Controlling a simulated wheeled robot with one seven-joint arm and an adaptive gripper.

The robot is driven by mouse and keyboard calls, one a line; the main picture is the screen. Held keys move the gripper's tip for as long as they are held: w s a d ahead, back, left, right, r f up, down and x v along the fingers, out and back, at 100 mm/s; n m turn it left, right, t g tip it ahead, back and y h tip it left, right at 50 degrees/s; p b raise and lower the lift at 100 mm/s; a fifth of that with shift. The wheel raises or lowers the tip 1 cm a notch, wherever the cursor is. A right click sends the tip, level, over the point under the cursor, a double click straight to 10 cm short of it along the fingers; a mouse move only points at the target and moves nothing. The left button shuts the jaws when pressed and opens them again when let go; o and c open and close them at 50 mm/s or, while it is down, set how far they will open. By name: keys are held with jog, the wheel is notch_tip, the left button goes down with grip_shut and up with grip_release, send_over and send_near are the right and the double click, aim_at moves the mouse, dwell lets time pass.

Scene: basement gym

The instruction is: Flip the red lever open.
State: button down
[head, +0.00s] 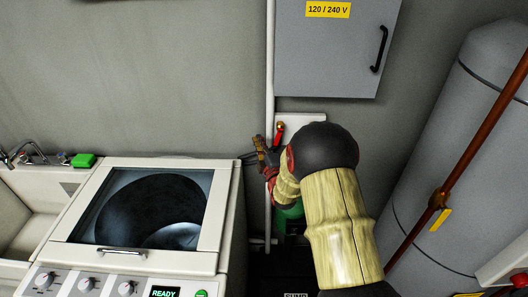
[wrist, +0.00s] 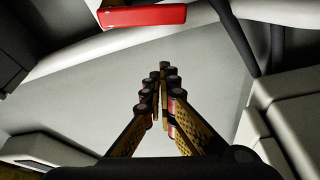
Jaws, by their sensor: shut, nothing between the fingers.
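The red lever (head: 278,133) stands nearly upright in front of a pale plate on the wall, below the grey electrical box. An orange-brown knob shows at its top. In the wrist view, a red bar (wrist: 142,16) that looks like the lever lies across the top left, beyond the fingertips and apart from them. My gripper (head: 260,148) is just left of the lever in the head view. Its fingers also show in the wrist view (wrist: 160,78), brought together at the tips with nothing between them. My arm hides the area right of and below the lever.
The grey electrical box (head: 325,60) hangs above my arm. A white washer (head: 225,200) stands close at left, with a sink (head: 20,215) beyond it. A thin vertical pipe (head: 270,70) runs beside the lever. A grey tank (head: 460,150) and a copper pipe (head: 480,135) are at right.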

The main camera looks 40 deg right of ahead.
jog(key=shift+s+d+f, duration=0.25)
jog(key=shift+s+d, duration=0.35)
jog(key=shift+d, duration=0.2)
jog(key=shift+s+d+f, duration=0.2)
jog(key=shift+s+d, duration=0.4)
jog(key=shift+d, duration=0.15)
jog(key=shift+s+d+f+n+g+b, duration=0.2)
jog(key=shift+d+f+n+g+b, duration=0.1)
jog(key=shift+n+b, duration=0.7)
jog(key=shift+s+d+f+n+g+b, duration=0.2)
jog(key=shift+n+b, duration=0.4)
jog(key=shift+b, duration=0.7)
jog(key=v, duration=1.2)
jog(key=shift+d, duration=0.1)
